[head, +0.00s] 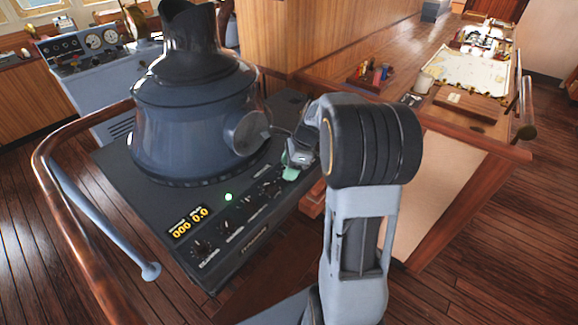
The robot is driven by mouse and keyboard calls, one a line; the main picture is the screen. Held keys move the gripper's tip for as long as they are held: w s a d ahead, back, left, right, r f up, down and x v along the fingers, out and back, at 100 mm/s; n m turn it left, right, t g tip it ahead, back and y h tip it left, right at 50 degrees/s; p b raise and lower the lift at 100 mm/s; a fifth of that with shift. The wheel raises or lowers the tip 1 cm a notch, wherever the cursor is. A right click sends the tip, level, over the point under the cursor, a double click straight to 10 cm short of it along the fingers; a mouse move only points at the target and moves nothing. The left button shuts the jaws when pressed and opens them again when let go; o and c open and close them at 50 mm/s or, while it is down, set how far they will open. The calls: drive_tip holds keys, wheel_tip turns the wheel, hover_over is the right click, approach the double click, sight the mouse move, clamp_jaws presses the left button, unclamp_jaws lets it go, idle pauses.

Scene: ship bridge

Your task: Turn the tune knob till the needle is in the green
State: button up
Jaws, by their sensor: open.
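The dark radar console (190,195) stands at the centre left with its sloping front panel facing me. A row of small dark knobs (203,246) runs along the panel. Their labels are too small to read, so I cannot tell which one is the tune knob. No needle or green band can be made out on the panel. My gripper (291,166) is open at the right end of the panel, close above it. A pale green patch shows at its tips. My arm partly hides this corner, and I cannot tell whether the fingers touch a knob.
A large blue-grey viewing hood (195,115) rises from the console, close left of my gripper. A curved wooden rail (65,200) wraps the left side. A chart table (470,85) with a chart, mug and small items stands at right. Panel digits (189,222) glow amber; a green lamp (228,197) is lit.

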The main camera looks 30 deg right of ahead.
drive_tip(key=shift+f, duration=0.1)
drive_tip(key=shift+c, duration=0.2)
drive_tip(key=c, duration=0.9)
drive_tip(key=n+g+p, duration=0.1)
drive_tip(key=n, duration=0.2)
drive_tip(key=shift+w+p, duration=0.1)
drive_tip(key=shift+p, duration=0.3)
drive_tip(key=n+g+p, duration=0.1)
drive_tip(key=n+g, duration=0.1)
drive_tip(key=n, duration=0.2)
drive_tip(key=shift+n+p, duration=0.3)
drive_tip(key=shift+p, duration=0.05)
drive_tip(key=n, duration=0.2)
drive_tip(key=n+g+p, duration=0.1)
drive_tip(key=n, duration=0.1)
drive_tip(key=shift+w+a+n+g+h, duration=0.1)
drive_tip(key=shift+w+n+g+h, duration=0.05)
drive_tip(key=shift+n+g+h, duration=0.15)
drive_tip(key=shift+n+g+h+p, duration=0.3)
drive_tip(key=shift+n+g+h, duration=0.25)
drive_tip(key=shift+n, duration=1.25)
drive_tip(key=shift+f+n, duration=0.1)
drive_tip(key=shift+n, duration=0.2)
